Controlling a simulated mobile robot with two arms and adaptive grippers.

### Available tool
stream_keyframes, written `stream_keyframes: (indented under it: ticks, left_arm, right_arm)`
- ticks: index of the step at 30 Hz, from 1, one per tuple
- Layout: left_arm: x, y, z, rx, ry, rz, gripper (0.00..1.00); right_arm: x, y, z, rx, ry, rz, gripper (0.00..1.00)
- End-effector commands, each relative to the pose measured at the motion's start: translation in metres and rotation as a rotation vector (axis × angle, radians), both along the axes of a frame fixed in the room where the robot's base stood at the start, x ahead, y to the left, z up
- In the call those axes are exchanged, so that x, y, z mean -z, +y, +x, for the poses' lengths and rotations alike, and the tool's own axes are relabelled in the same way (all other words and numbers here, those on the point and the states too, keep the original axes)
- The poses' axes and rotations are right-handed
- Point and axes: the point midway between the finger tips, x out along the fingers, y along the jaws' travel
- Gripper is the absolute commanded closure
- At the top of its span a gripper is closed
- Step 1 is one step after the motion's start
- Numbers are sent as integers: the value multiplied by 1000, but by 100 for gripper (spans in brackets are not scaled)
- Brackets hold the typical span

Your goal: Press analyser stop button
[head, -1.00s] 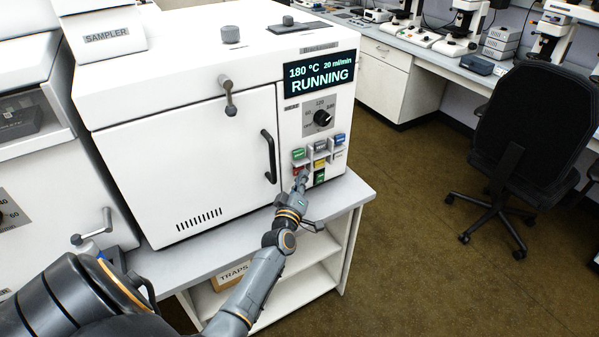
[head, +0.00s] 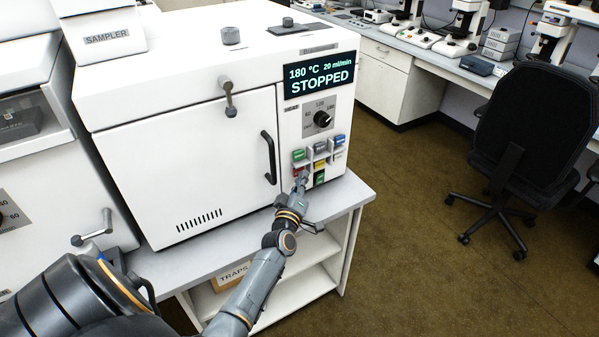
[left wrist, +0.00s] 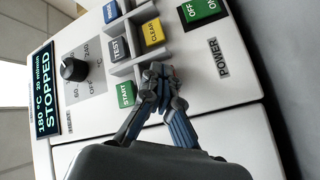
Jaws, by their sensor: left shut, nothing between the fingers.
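The analyser (head: 190,150) is a white box with a control panel on its right side. Its display (head: 320,80) reads "180 °C 20 ml/min STOPPED", and the display also shows in the left wrist view (left wrist: 45,95). A red button (head: 296,169) shows in part beside my left gripper (head: 301,178). In the left wrist view, my left gripper (left wrist: 158,75) is shut and empty, its fingertips at the button panel between the green START button (left wrist: 125,93) and the yellow CLEAR button (left wrist: 152,32). The fingers hide the red button there; contact cannot be seen. My right gripper is not in view.
The panel has a dial (head: 322,119), other coloured buttons and a green OFF/ON switch (left wrist: 200,10) close to the fingertips. A door handle (head: 269,157) sticks out left of the panel. A black chair (head: 530,130) stands on open floor at the right.

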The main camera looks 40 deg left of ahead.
Motion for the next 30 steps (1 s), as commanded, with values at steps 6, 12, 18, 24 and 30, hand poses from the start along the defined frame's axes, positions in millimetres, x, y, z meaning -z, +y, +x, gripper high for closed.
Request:
stream_keyframes:
  ticks: [6,12,18,24,30]
  left_arm:
    - [0,-10,-5,-1,1,0,100]
    - [0,-11,-5,1,1,0,100]
    - [0,-14,-6,1,2,-2,100]
    - [-1,-29,-12,2,2,-2,100]
    - [-1,-48,-20,1,1,-3,100]
  right_arm:
    - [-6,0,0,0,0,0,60]
    - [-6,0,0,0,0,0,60]
    - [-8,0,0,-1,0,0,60]
    - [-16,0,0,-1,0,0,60]
    - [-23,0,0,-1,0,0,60]
